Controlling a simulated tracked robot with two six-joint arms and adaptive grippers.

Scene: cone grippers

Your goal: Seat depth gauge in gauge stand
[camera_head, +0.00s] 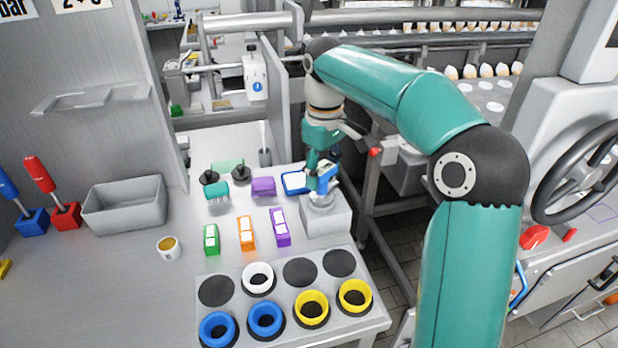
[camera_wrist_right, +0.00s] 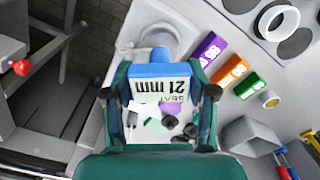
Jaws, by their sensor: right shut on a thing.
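The depth gauge is a blue piece (camera_head: 328,178) with a light label. In the right wrist view the gauge (camera_wrist_right: 160,70) shows upside-down print reading "21 mm" and "SEAT". My right gripper (camera_head: 322,172) is shut on it, one finger on each side. A pale grey block (camera_head: 330,222), likely the gauge stand, stands at the table's right edge, with a round metal part (camera_head: 320,200) on top, directly below the gauge. I cannot tell whether the gauge touches the stand or is a little above it. My left gripper is out of view.
Green (camera_head: 211,240), orange (camera_head: 246,233) and purple (camera_head: 280,227) labelled blocks stand left of the stand. In front is a plate (camera_head: 235,292) with coloured rings. A blue-edged tray (camera_head: 290,190) lies close behind. A grey bin (camera_head: 125,207) stands left.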

